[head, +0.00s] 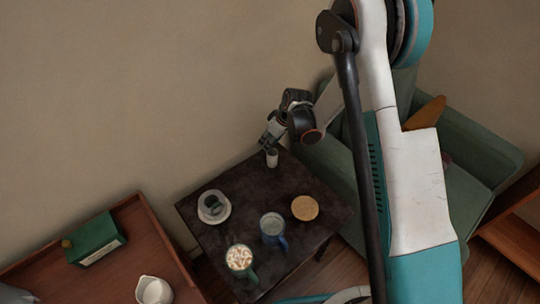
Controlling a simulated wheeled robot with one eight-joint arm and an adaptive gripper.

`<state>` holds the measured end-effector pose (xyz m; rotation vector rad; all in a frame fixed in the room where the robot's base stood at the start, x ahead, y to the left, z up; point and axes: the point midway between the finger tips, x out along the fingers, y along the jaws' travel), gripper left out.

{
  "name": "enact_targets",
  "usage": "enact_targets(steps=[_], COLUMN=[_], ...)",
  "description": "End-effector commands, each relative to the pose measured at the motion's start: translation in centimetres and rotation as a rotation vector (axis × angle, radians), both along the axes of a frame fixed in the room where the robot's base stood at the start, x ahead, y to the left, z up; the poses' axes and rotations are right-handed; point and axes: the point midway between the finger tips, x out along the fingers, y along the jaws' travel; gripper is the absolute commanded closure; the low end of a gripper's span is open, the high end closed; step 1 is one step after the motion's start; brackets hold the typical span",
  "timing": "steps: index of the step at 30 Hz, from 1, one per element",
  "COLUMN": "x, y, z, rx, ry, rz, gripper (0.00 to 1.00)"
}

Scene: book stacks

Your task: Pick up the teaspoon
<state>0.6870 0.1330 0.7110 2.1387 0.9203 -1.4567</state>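I cannot make out a teaspoon in the head view. My gripper (267,140) is above the far edge of the dark square table (285,187), just over a small white cup (272,159). The gripper is small and dark here, so I cannot tell whether its fingers are open, or whether it touches the cup or holds anything. A white saucer (225,215) with a dark grey cup (212,203) on it stands at the table's left.
The table also bears a blue mug (272,227), a green mug with a pale topping (241,260) and a round tan disc (305,208). A green armchair (475,190) stands right. A reddish wooden table (125,245) at left bears a green box (96,240) and white jug (154,290).

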Motion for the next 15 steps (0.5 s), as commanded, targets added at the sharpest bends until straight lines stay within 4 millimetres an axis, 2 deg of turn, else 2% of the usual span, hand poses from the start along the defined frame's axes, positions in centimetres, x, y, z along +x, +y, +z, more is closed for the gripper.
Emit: enact_targets(steps=[1, 3, 11, 15], x=[0.24, 0.43, 0.51, 0.51], y=[0.31, 0.53, 0.62, 0.61], z=[-1.15, -1.74, -1.82, -1.81], rx=[0.0, 0.0, 0.0, 0.0], ry=[0.0, 0.0, 0.0, 0.0], rz=[0.001, 0.001, 0.0, 0.0], gripper=[0.64, 0.64, 0.64, 0.96])
